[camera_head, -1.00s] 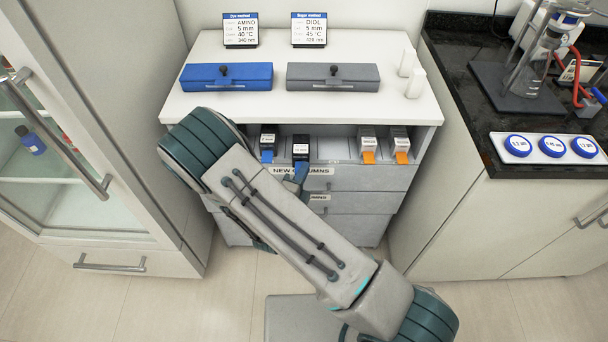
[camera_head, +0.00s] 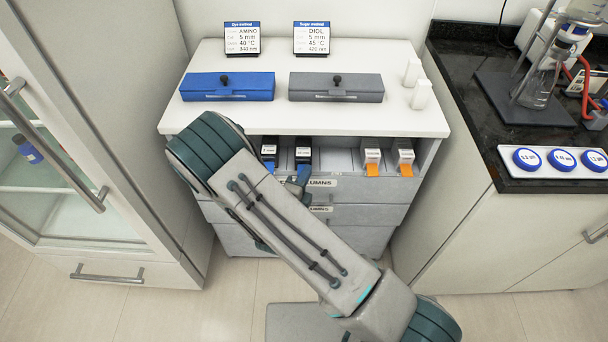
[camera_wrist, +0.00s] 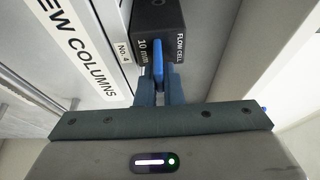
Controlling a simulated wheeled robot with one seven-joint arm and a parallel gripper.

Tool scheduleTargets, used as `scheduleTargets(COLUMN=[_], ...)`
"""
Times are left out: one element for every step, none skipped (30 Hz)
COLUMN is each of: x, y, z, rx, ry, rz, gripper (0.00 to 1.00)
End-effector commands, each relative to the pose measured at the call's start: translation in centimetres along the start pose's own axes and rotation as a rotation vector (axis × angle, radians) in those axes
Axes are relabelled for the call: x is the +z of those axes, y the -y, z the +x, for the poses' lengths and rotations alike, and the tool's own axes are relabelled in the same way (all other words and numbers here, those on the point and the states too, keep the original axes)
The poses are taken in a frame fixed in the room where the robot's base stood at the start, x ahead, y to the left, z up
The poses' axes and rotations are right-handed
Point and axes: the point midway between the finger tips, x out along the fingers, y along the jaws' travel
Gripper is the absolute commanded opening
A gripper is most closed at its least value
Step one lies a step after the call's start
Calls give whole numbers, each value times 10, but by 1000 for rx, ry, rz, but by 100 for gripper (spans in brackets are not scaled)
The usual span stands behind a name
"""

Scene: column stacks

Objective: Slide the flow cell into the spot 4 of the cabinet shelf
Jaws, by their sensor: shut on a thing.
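The flow cell, a black block marked "10 mm FLOW CELL" (camera_wrist: 157,30) with a blue tab (camera_wrist: 158,55), is in the wrist view. My gripper (camera_wrist: 158,88) is shut on the tab. A "No.4" label (camera_wrist: 123,52) is beside the block on the shelf edge. My arm partly covers the front of the shelf and hides most of my gripper.
Two white units with orange tabs (camera_head: 371,158) (camera_head: 403,158) stand farther right in the shelf. A blue box (camera_head: 227,92) and a grey box (camera_head: 335,94) are on the cabinet top. Drawers (camera_head: 370,205) are below. A glass-door cabinet (camera_head: 35,195) stands left, a dark counter (camera_head: 475,120) right.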

Motion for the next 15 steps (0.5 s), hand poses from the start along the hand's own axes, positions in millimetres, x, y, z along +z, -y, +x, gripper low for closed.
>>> scheduleTargets(x=[0, 0, 0, 0, 0, 1, 1, 1, 1, 1, 1, 1, 1, 1, 1], y=[1, 1, 1, 1, 1, 0, 0, 0, 0, 0, 0, 0, 0, 0, 0], z=[0, 0, 0, 0, 0, 0, 0, 0, -1, -1, -1, -1, -1, -1, -2], rx=[-1, -1, -1, -1, -1, -1, -1, -1, -1, -1, 0, 0, 0, 1, 1], ry=[0, 0, 0, 1, 1, 1, 1, 2, 2, 2, 2, 2, 2, 3, 3], rz=[1, 1, 1, 1, 1, 1, 1, 1, 1, 1, 1, 1, 1, 0, 0], gripper=[0, 0, 0, 0, 15, 26, 32, 32, 32, 32, 32, 32, 32, 32, 32])
